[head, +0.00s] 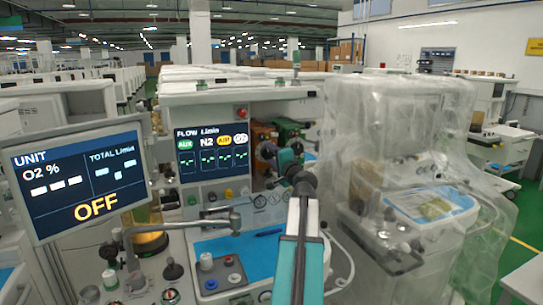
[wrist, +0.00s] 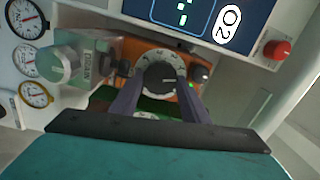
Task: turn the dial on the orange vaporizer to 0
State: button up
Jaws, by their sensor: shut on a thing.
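The orange vaporizer (wrist: 187,100) shows in the wrist view with a round black dial (wrist: 160,78) on its face, ringed by a pale scale. The scale's figures are too small to read. My gripper (wrist: 160,88) has its two dark fingers on either side of the dial and is shut on it. In the head view the orange vaporizer (head: 262,135) is in the middle, right of the flow screen. My gripper (head: 284,158) reaches it there, and my arm partly hides the dial.
A green vaporizer (head: 290,128) stands close to the right of the orange one in the head view. A metal knob (wrist: 62,65) and several gauges (wrist: 28,62) lie left in the wrist view. A plastic-covered machine (head: 385,140) stands on the right.

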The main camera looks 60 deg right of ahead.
jog(key=shift+m, duration=0.8)
jog(key=o, duration=1.1)
jog(key=shift+c, duration=0.2)
jog(key=shift+s, duration=0.15)
jog(key=b+v, duration=0.2)
jog(key=v, duration=1.1)
jog(key=shift+s+a, duration=0.2)
jog(key=shift+a, duration=0.1)
jog(key=shift+f, duration=0.15)
